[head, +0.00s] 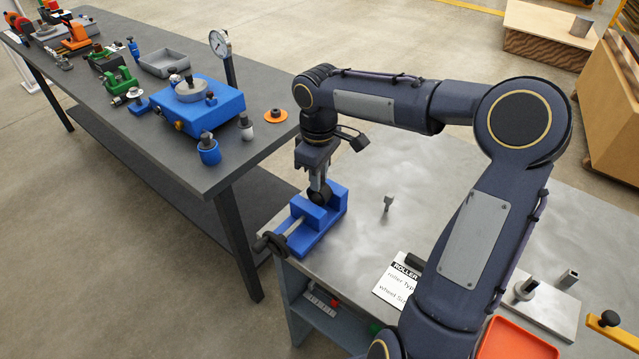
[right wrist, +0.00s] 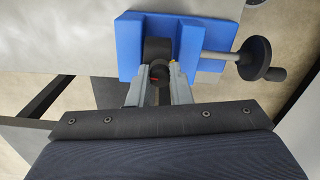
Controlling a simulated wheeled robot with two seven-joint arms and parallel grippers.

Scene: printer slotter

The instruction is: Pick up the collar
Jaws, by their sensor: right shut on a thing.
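My right gripper (head: 319,192) points down over the blue vise (head: 318,225) at the left corner of the metal-topped table. In the right wrist view the gripper (right wrist: 160,82) is shut on a small dark round piece, which looks like the collar (right wrist: 158,73). The collar is at the end of a black cylinder (right wrist: 157,48) between the blue vise jaws. I cannot tell whether collar and cylinder are joined, and the fingers partly hide the collar. The vise's screw and black handwheel (right wrist: 255,58) extend to the right in the wrist view. My left gripper is not in view.
A small grey part (head: 388,203) stands on the clear middle of the metal table (head: 435,180). A roller sign (head: 396,285), a grey fixture plate (head: 545,305) and an orange tray (head: 515,342) are nearer. A dark bench (head: 165,115) with several tools stands at left.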

